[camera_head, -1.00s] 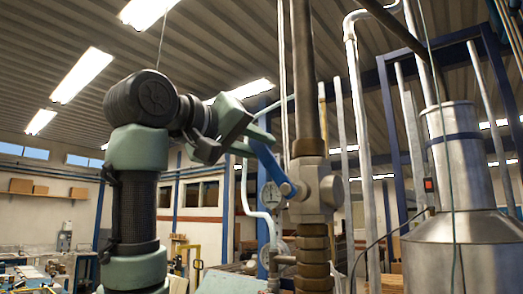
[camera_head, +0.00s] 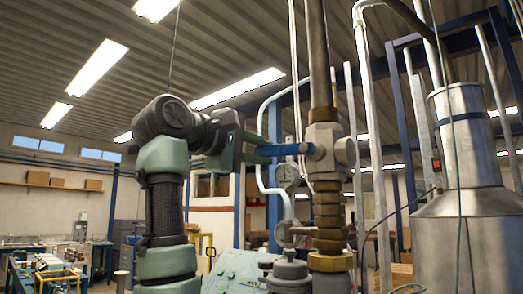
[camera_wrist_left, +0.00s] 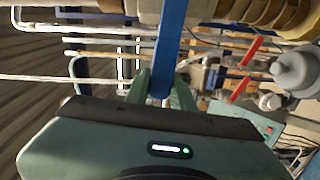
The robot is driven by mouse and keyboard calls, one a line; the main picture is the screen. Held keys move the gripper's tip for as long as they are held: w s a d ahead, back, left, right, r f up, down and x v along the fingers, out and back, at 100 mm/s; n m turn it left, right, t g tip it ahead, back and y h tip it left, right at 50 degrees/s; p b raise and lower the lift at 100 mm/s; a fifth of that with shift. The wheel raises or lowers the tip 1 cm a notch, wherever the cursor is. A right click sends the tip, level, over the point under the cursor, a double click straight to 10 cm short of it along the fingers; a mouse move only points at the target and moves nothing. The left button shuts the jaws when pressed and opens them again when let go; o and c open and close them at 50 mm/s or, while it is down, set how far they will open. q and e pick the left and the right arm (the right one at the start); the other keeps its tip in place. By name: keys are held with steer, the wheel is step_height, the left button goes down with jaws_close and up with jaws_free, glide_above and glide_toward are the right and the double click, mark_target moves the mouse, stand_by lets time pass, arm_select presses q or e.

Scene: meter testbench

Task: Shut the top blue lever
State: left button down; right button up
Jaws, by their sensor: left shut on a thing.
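The top blue lever (camera_head: 292,149) lies about level in the head view. It reaches left from the brass valve (camera_head: 324,150) on the vertical pipe. My left gripper (camera_head: 266,152) comes from the left and is shut on the lever's outer end. In the left wrist view the blue lever (camera_wrist_left: 171,42) runs down from the top edge between the green fingers of my gripper (camera_wrist_left: 161,92). The fingers hide the lever's tip. My right gripper is in neither view.
A round gauge (camera_head: 286,175) hangs just below the lever. Two red levers show in the wrist view, one upper (camera_wrist_left: 250,52) and one lower (camera_wrist_left: 238,90). A large metal tank (camera_head: 462,200) stands at the right. Thin pipes run behind the valve.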

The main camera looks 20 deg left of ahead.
arm_select(q)
steer(key=shift+f+n+b, duration=0.35)
steer(key=shift+f+n, duration=0.15)
steer(key=shift+f, duration=0.1)
steer(key=shift+w+f, duration=0.1)
steer(key=c, duration=1.2)
jaws_free()
steer(key=b+v, duration=0.3)
steer(key=v, duration=0.4)
steer(key=shift+s, duration=0.3)
